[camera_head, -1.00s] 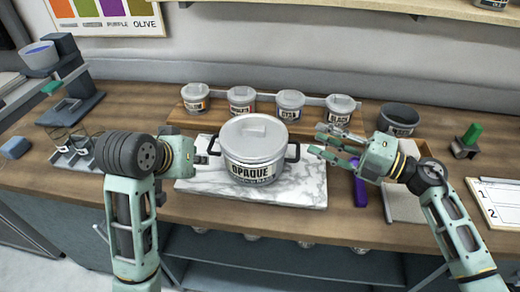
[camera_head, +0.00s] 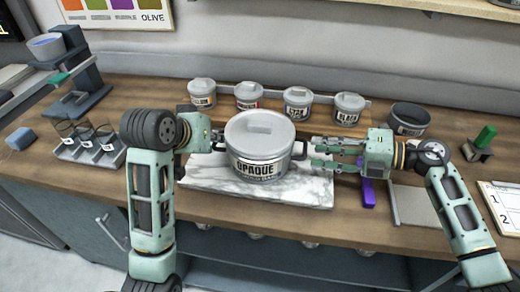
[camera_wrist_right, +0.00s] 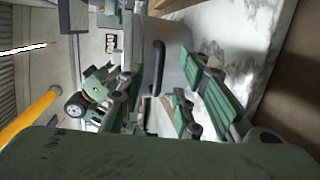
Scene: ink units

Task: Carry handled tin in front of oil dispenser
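The handled tin (camera_head: 260,150) is a grey lidded pot labelled OPAQUE with two dark side handles, upright on a marble slab (camera_head: 210,183). My left gripper (camera_head: 214,141) is at its left handle; its fingertips are mostly hidden, so its grip is unclear. My right gripper (camera_head: 325,155) is open just right of the right handle. In the right wrist view, the right gripper's fingers (camera_wrist_right: 160,100) are spread, with the dark handle (camera_wrist_right: 158,65) ahead between them. A grey stand with a blue-topped bowl (camera_head: 47,46) at the far left may be the oil dispenser; I cannot tell for sure.
Several small labelled tins (camera_head: 297,103) stand on a wooden riser behind. A dark open pot (camera_head: 408,118) is at back right. A glass holder (camera_head: 90,150) and a blue block (camera_head: 21,138) are at left. A purple object (camera_head: 368,192) lies under my right arm.

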